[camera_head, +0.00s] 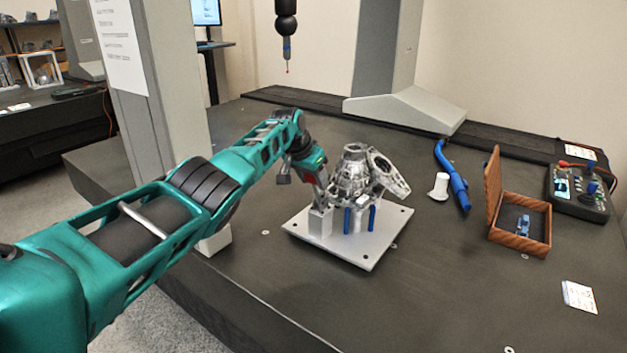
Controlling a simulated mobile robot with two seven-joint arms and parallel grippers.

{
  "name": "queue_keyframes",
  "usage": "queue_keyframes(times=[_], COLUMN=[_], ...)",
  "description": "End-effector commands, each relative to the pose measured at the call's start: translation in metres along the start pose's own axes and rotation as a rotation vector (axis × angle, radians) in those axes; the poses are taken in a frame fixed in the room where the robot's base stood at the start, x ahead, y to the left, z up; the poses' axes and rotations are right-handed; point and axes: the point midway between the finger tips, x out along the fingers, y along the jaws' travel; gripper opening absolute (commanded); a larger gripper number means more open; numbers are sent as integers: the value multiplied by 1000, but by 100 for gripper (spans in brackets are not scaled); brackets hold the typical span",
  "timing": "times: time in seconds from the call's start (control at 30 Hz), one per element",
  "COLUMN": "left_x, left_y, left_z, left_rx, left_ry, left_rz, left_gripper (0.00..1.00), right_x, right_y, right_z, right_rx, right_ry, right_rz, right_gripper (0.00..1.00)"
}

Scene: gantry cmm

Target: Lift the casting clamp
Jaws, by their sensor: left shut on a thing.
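A silver metal casting (350,178) stands on a light square fixture plate (370,248), held up on blue posts (372,217). The casting clamp (320,224) is a pale grey block at the left of the casting, on or just above the plate. My left gripper (321,203) reaches down from the left and is shut on the clamp's upper part, close beside the casting. The fingers hide part of the clamp, and I cannot tell whether its base touches the plate. My right gripper is out of view.
A probe (286,40) hangs above the dark granite table (440,290). On the right are a white spool-shaped piece (439,187), a blue handled tool (455,180), an open wooden box (520,243), a control pendant (580,192) and a card (579,297). The table's front is mostly clear.

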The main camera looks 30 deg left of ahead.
Motion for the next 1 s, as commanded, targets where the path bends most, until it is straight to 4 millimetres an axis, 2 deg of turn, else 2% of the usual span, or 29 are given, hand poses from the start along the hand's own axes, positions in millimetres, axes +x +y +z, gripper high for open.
queue_keyframes(times=[0.63, 0.67, 0.87, 1.0], left_x=[0, 0, 0, 0], left_y=[0, 0, 0, 0], left_z=[0, 0, 0, 0], left_rx=[2, 2, 1, 1], left_ry=[-23, -23, -22, -22], left_rz=[-1, -1, -1, -1], left_gripper=[0, 52, 70, 70], right_x=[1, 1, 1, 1], right_y=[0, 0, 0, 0], right_z=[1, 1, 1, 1], right_rx=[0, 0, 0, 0], right_ry=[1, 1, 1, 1], right_rz=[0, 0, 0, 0], right_gripper=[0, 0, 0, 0])
